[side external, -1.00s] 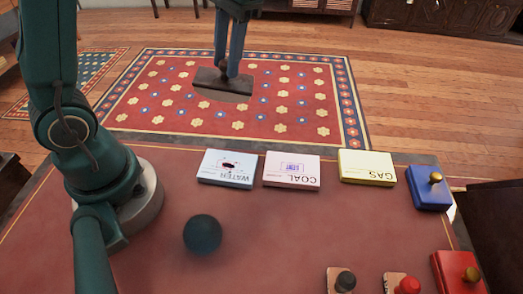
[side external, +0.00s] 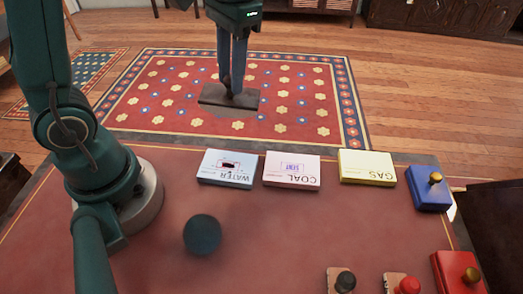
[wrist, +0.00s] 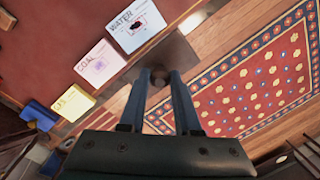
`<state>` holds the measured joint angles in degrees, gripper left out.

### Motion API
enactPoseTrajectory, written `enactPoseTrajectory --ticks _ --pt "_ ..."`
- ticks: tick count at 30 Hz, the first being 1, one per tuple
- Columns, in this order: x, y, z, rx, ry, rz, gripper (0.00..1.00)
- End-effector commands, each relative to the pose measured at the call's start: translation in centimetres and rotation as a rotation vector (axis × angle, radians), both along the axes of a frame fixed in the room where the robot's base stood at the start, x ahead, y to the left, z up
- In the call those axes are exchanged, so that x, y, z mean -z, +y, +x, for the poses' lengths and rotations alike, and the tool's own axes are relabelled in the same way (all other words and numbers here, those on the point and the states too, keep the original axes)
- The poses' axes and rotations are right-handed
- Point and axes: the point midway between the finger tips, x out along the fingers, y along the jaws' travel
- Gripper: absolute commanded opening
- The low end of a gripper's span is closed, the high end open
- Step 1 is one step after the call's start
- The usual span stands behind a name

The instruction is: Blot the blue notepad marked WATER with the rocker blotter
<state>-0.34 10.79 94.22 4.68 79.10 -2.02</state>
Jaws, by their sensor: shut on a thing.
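The blue notepad marked WATER (side external: 226,168) lies flat on the desk, left of the other pads. A stamped outline and a small dark red ink blot show on it, also in the wrist view (wrist: 136,27). My gripper (side external: 233,88) is shut on the rocker blotter (side external: 212,97), a dark flat-topped block held by its knob. The blotter hangs in the air, apart from the pad and, in the side view, above it in the picture, against the rug. In the wrist view my fingers (wrist: 160,78) close around the knob. The blotter's underside is hidden.
A pink COAL pad (side external: 291,171) stamped SENT and a yellow GAS pad (side external: 366,167) lie to the right. Black-knobbed (side external: 345,281) and red-knobbed (side external: 407,284) stampers and a dark ball (side external: 202,234) stand nearer.

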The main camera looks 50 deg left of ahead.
Motion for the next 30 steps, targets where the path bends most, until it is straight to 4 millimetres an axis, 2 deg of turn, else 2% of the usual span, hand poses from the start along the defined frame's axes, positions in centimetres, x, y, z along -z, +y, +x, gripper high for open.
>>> enactPoseTrajectory --ticks 6,13,20,30 --pt "1.3 -2.6 -2.8 0.002 -0.048 -0.058 0.0" --pt "1.8 -3.9 -5.1 0.023 -0.066 -0.086 0.0" --pt "2.6 -4.1 -5.2 0.035 -0.072 -0.086 0.0" --pt "6.0 -4.0 -5.2 0.035 -0.071 -0.086 0.0"
